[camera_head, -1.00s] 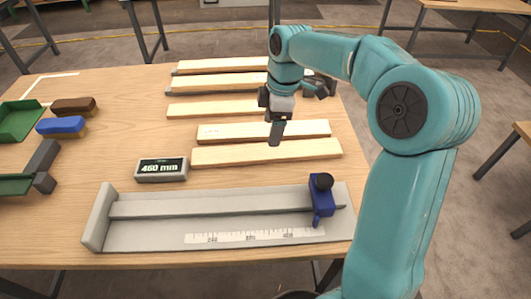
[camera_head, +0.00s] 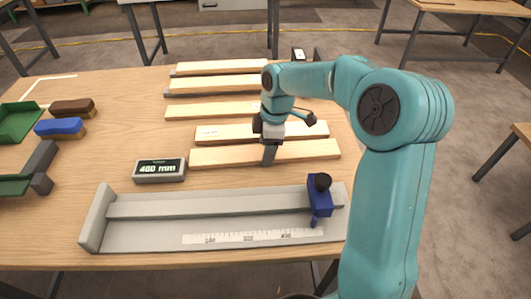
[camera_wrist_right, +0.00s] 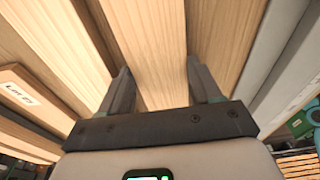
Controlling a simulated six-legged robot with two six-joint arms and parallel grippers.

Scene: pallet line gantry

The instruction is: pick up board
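Several pale wooden boards lie in rows on the table in the head view. The nearest board (camera_head: 308,152) lies just behind the grey measuring trough. The board behind it (camera_head: 225,133) bears a small white label. My right gripper (camera_head: 268,155) is over the nearest board, pointing down. In the right wrist view, my right gripper (camera_wrist_right: 158,78) is open, with one finger on each side of a board (camera_wrist_right: 155,40). I cannot tell whether the fingers touch it. A labelled board (camera_wrist_right: 30,95) lies to the left there. My left gripper is out of view.
A grey measuring trough (camera_head: 95,228) with a blue stop (camera_head: 319,198) lies along the front edge. A "460 mm" display (camera_head: 160,171) stands behind it. A blue brush (camera_head: 60,128), a brown brush (camera_head: 72,107) and a green tray (camera_head: 20,118) are at left.

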